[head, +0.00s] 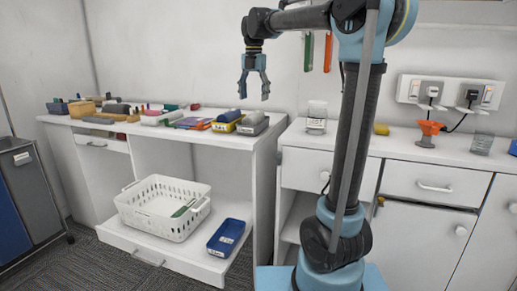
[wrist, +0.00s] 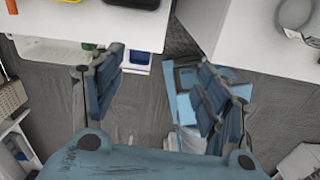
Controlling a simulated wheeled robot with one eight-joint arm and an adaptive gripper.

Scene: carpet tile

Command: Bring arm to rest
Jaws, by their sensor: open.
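My gripper (head: 254,88) hangs from my raised arm in the head view, fingers pointing down, in front of the pale wall. Its fingers are apart and nothing is between them. In the wrist view my gripper (wrist: 160,95) is also open and empty, with both blue fingers spread. Below it there are the grey carpet (wrist: 150,108) and parts of the white furniture. In the head view the gripper is above the level of the worktops, near the gap between the desk and the cabinet.
A white desk (head: 200,137) at left holds several items along its top. A white basket (head: 150,222) and a blue tray (head: 226,238) are on its low shelf. The cabinet (head: 330,143) at right bears a glass jar (head: 316,118) and an orange funnel (head: 430,128).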

